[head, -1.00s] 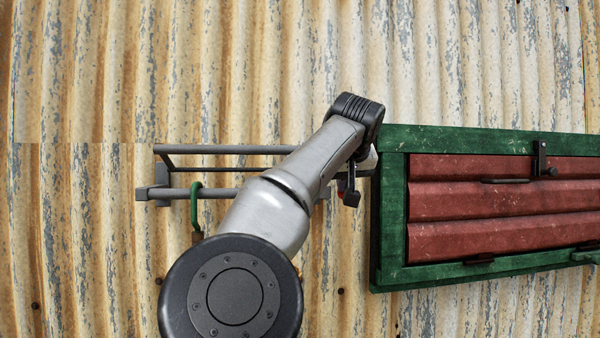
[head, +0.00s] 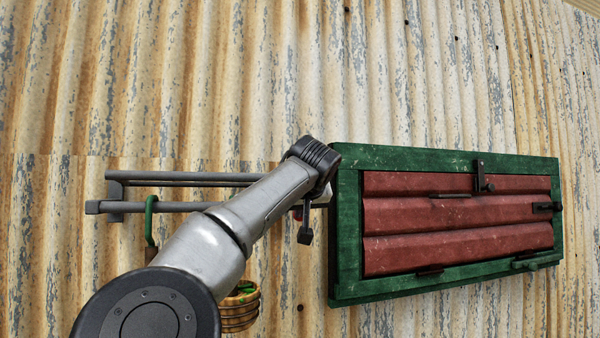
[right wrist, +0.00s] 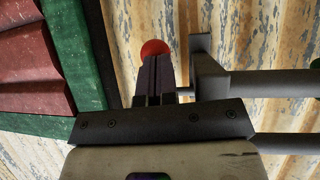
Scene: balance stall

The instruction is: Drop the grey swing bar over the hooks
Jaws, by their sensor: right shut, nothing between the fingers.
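The grey swing bar appears to be the upper grey bar (head: 190,177) on the wall rack in the head view; I cannot tell whether it rests on the hook. A green hook (head: 150,215) hangs over the lower front rail (head: 125,207). My right gripper (head: 305,236) is shut and empty, by the rack's right end. In the right wrist view its fingers (right wrist: 155,80) are together, just below a red knob (right wrist: 154,48); contact is unclear. My forearm hides the rack's right part and any other hooks. My left gripper is out of view.
A green-framed panel with red slats (head: 455,215) stands out from the wall just right of my gripper. A striped basket (head: 240,312) hangs below the rack, partly behind my arm. The corrugated wall (head: 230,70) above is clear.

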